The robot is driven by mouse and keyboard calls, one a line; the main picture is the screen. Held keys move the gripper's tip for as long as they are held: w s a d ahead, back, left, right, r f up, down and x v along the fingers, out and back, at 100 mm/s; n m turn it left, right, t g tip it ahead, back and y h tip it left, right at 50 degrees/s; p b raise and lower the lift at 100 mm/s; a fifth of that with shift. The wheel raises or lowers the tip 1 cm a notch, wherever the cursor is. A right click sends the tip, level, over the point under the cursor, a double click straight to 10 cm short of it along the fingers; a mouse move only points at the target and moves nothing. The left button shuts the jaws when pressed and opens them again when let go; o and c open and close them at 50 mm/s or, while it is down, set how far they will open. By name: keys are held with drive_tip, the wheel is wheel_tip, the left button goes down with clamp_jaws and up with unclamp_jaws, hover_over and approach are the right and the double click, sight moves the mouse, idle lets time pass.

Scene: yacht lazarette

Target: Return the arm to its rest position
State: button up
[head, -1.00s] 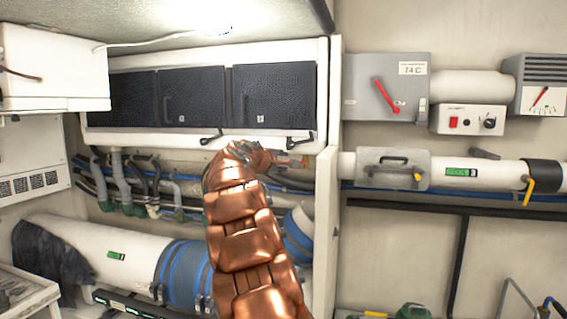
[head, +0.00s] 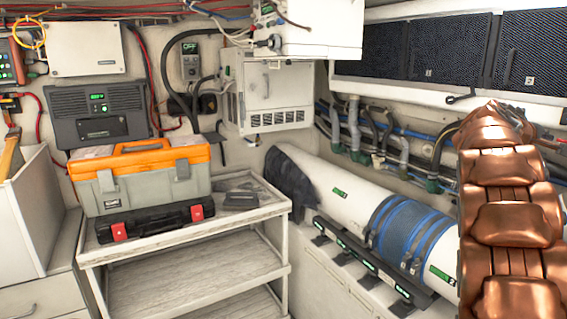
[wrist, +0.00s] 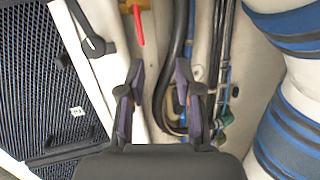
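My copper-coloured arm (head: 508,205) rises along the right side of the head view and reaches toward the pipes and hoses under the dark panels. The fingers of my gripper are hidden behind the arm in the head view. In the wrist view my gripper (wrist: 160,88) is open, its two dark fingers apart with nothing between them. Black hoses (wrist: 178,60) run behind the fingers, and a dark mesh panel (wrist: 40,85) is at the left.
A white shelf unit (head: 190,230) carries an orange and grey toolbox (head: 145,180) and a black case (head: 155,220). A large white pipe with a blue wrap (head: 390,232) runs low beside my arm. A white cabinet (head: 275,95) hangs at the back.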

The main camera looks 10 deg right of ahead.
drive_tip(key=s+a+f+m+y, duration=0.1)
drive_tip(key=s+a+f+y, duration=0.25)
drive_tip(key=a+f, duration=0.55)
drive_tip(key=s+a+f+g+y, duration=0.15)
drive_tip(key=s+a+f, duration=0.25)
drive_tip(key=a, duration=0.8)
drive_tip(key=s+a+f+m+y, duration=0.1)
drive_tip(key=s+a+f+y, duration=0.25)
drive_tip(key=a+f, duration=0.55)
drive_tip(key=s+a+f+g+y, duration=0.1)
drive_tip(key=s+a+f+y, duration=0.1)
drive_tip(key=s+a, duration=0.5)
drive_tip(key=s+a+f+g+y, duration=0.1)
drive_tip(key=s+a+f+y, duration=0.1)
drive_tip(key=s+a+f, duration=0.3)
drive_tip(key=s+a+f+g+y, duration=0.1)
drive_tip(key=s+a+f+y, duration=0.1)
drive_tip(key=s+a, duration=0.8)
drive_tip(key=a+f, duration=0.1)
drive_tip(key=a, duration=0.3)
drive_tip(key=shift+s+f, duration=0.35)
drive_tip(key=shift+f, duration=0.05)
drive_tip(key=shift+d+g, duration=0.15)
drive_tip(key=shift+g, duration=0.1)
